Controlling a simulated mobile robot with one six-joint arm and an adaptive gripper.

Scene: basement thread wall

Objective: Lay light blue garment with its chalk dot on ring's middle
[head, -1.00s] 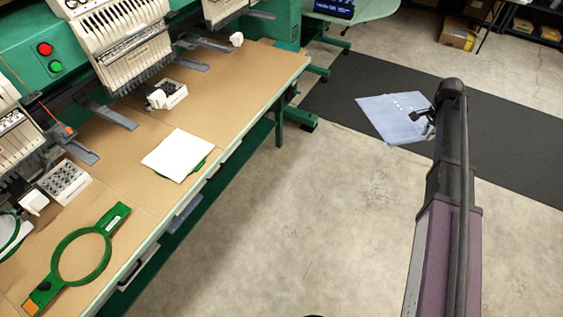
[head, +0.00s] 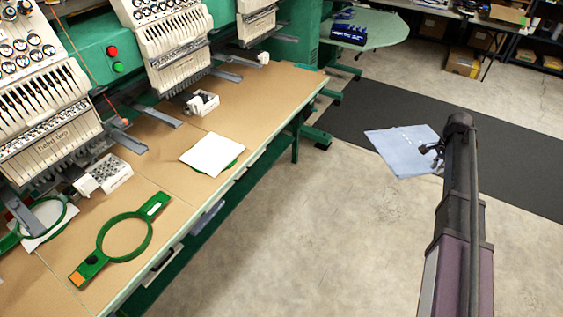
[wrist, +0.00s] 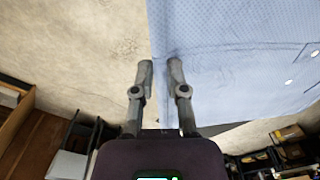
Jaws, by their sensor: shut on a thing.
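The light blue garment (head: 400,150) hangs spread out from my gripper (head: 438,150) in the head view, above the floor at the right. In the wrist view the garment (wrist: 225,55) fills the upper right, and my gripper (wrist: 160,65) is shut on its edge. White dots (wrist: 290,82) show on the cloth near the right side; I cannot tell which is the chalk dot. A green ring (head: 125,235) with a handle and an orange end lies flat on the tan table, lower left in the head view, well away from the garment.
The tan table (head: 170,220) runs along the embroidery machine (head: 160,40). A white cloth on a green hoop (head: 212,154) lies near its front edge. Small white boxes (head: 203,103) stand farther back. The floor between table and arm is clear.

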